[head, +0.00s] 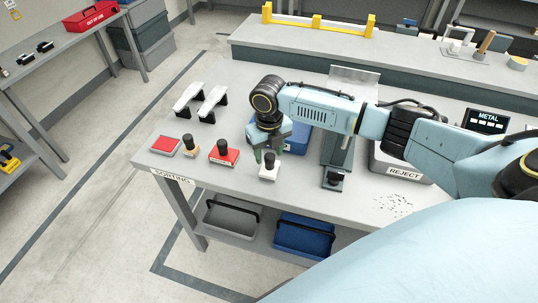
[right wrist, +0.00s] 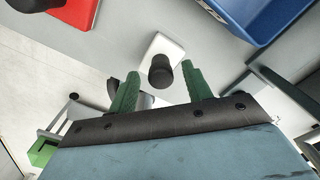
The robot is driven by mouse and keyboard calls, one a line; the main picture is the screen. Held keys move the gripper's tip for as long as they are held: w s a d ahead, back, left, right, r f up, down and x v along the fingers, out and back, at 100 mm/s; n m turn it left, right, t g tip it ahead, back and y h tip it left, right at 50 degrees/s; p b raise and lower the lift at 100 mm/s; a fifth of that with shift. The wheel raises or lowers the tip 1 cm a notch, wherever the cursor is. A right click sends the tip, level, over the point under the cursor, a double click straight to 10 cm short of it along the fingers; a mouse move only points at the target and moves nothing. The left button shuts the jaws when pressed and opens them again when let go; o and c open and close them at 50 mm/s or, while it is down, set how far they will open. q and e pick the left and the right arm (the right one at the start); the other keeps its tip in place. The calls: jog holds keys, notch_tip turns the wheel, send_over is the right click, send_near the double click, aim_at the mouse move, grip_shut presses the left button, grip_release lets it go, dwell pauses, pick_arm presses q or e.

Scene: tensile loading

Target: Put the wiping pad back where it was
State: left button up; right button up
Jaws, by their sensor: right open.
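A white block with a black knob (head: 268,168), which looks like the wiping pad, stands upright near the front edge of the sorting table (head: 240,85). It also shows in the right wrist view, its white base (right wrist: 158,45) on the grey top and its black knob (right wrist: 161,74) between the fingertips. My right gripper (head: 268,154) is open with green fingers, pointing down right at the pad. In the right wrist view the fingers (right wrist: 160,79) stand on either side of the knob with gaps. I cannot tell how far down they reach. My left gripper is not in view.
A blue bin (head: 298,140) is behind the gripper; a grey stand (head: 335,155) and the reject bin (head: 402,172) are to the right.

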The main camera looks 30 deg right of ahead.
notch_tip(320, 180, up, 10)
jog(key=shift+r, duration=0.2)
jog(key=shift+a+f, duration=0.1)
dwell(1.2)
